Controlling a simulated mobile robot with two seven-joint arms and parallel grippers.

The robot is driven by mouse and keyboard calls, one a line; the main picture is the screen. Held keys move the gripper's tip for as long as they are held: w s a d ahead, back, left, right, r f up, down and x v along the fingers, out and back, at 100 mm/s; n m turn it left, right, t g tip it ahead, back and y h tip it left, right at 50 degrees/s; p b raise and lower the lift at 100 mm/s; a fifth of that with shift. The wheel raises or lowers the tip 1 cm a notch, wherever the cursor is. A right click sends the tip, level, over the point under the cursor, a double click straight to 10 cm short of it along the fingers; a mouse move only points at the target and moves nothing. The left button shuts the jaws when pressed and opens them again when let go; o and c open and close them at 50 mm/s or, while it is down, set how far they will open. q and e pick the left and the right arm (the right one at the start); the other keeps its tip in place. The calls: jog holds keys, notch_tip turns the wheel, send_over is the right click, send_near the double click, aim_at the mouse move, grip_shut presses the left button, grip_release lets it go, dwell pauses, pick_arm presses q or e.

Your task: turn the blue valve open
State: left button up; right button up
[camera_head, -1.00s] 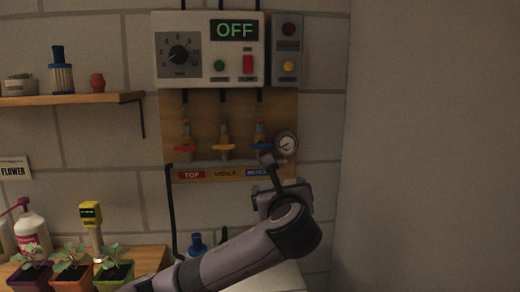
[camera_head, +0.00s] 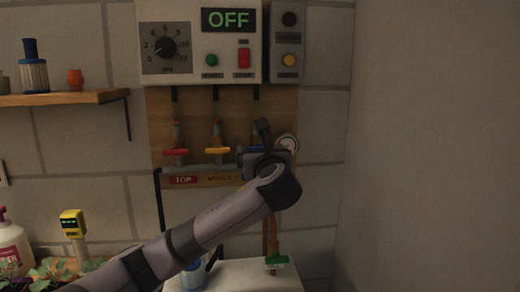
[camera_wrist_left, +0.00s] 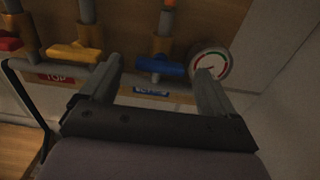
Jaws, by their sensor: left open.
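The blue valve (camera_wrist_left: 160,66) shows in the left wrist view, its handle lying crosswise on an upright pipe above a blue label (camera_wrist_left: 150,91). In the head view my left gripper covers the blue valve. My left gripper (camera_head: 262,135) is open in front of the right end of the valve board. In the left wrist view its fingers (camera_wrist_left: 160,64) stand to either side of the blue handle in the picture; I cannot tell whether they touch it. My right gripper is not in view.
A yellow valve (camera_head: 217,150) and a red valve (camera_head: 175,152) sit left of the blue one. A round gauge (camera_wrist_left: 210,65) is close to the right finger. The control box (camera_head: 200,78) above reads OFF. A shelf (camera_head: 70,98) is at left; bare wall lies right.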

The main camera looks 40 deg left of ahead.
pick_arm(q)
jog(key=shift+x, duration=0.9)
jog(key=c, duration=1.1)
jog(key=shift+o, duration=0.2)
jog(key=shift+n, duration=0.4)
jog(key=n+p, duration=0.1)
jog(key=n, duration=1.6)
jog(key=shift+f, duration=0.15)
